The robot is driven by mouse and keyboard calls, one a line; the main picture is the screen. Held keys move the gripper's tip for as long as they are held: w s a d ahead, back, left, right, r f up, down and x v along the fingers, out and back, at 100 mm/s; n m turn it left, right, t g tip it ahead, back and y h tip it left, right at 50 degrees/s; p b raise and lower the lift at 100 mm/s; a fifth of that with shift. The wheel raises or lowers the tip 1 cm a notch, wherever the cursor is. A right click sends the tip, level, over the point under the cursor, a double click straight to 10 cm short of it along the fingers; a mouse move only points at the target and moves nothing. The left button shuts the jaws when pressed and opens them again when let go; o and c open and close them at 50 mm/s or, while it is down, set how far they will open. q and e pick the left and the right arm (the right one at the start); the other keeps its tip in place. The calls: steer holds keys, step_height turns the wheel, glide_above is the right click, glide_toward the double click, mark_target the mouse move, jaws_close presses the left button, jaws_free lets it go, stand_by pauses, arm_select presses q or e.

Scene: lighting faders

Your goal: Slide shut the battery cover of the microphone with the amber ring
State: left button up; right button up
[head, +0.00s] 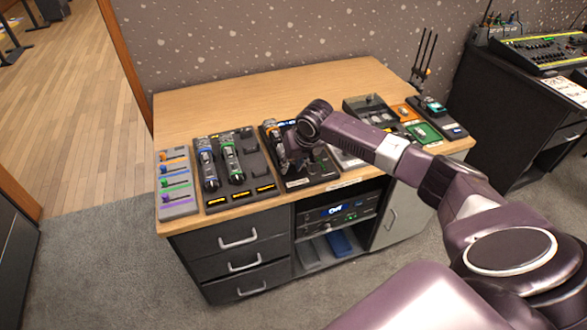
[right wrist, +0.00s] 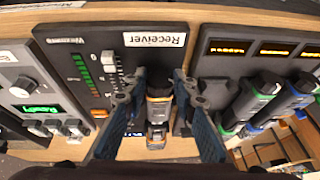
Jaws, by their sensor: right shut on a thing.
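The microphone with the amber ring (right wrist: 158,108) lies on a black receiver panel (right wrist: 100,42), its dark body between my right gripper's fingers in the right wrist view. My right gripper (right wrist: 159,80) is shut on this microphone, one finger on each side. In the head view, the right gripper (head: 294,166) reaches down over the panel and hides most of the microphone; a bit of amber (head: 270,126) shows behind it. I cannot make out the battery cover or how far open it is. My left gripper is not in view.
Microphones with blue (head: 207,170) and green (head: 233,165) rings lie in a black tray left of the panel. A grey fader board (head: 178,206) stands at the desk's left end. A compartment tray (head: 368,104) lies to the right. The desk's back is clear.

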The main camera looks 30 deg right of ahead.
steer(key=shift+w+d+b, duration=0.15)
steer(key=shift+w+b, duration=0.15)
steer(key=shift+w, duration=0.45)
steer(key=shift+w+d+b, duration=0.15)
steer(key=shift+w+b, duration=0.1)
steer(key=shift+w, duration=0.45)
steer(key=o, duration=1.2)
